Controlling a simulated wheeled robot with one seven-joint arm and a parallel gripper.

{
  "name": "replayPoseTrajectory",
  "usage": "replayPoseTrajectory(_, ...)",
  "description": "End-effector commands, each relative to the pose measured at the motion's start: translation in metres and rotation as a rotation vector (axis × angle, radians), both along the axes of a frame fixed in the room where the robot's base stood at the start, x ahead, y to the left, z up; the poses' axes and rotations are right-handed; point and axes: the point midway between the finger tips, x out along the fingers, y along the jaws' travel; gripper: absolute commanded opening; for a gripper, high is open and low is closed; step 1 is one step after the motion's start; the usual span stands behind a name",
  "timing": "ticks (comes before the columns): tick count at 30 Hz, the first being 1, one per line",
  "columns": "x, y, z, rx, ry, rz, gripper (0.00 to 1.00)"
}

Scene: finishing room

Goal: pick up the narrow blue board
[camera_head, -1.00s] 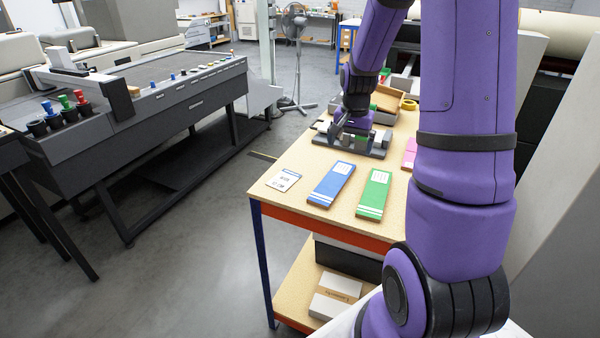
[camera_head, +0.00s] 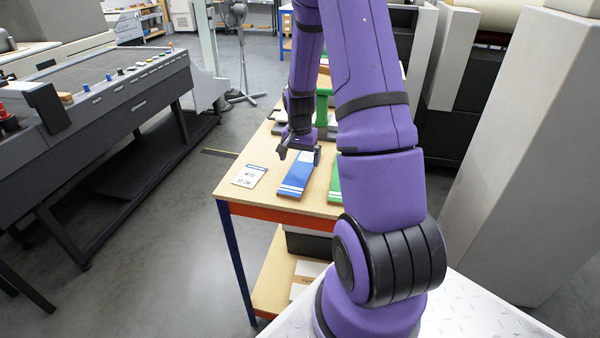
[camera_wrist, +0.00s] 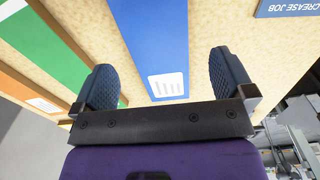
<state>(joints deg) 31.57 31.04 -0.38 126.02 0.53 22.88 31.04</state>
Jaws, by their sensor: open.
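The narrow blue board (camera_head: 296,174) lies flat on the wooden table, with white bands at its near end. In the wrist view the blue board (camera_wrist: 158,35) runs between the two fingers, its white printed label close to the palm. My gripper (camera_head: 299,153) is over the far end of the board; in the wrist view my gripper (camera_wrist: 165,78) has its fingers wide apart, one on either side of the board, and holds nothing. I cannot tell how high the fingertips are above the table.
A green board (camera_head: 335,184) lies just right of the blue one, partly hidden by my arm. In the wrist view a dark blue sign with "CREASE JOB" (camera_wrist: 288,8) shows at top right.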

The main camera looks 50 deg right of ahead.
Motion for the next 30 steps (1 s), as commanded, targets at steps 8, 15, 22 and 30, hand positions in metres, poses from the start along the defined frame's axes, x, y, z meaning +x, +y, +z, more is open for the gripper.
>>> replayPoseTrajectory(8, -0.003, 0.000, -0.036, 0.001, 0.003, -0.001, 1.00)
replayPoseTrajectory(15, -0.002, 0.000, -0.041, 0.000, 0.000, 0.000, 1.00)
replayPoseTrajectory(22, -0.003, 0.000, -0.041, 0.001, 0.000, 0.000, 0.68)
replayPoseTrajectory(30, -0.003, 0.000, -0.040, 0.001, 0.000, 0.000, 0.50)
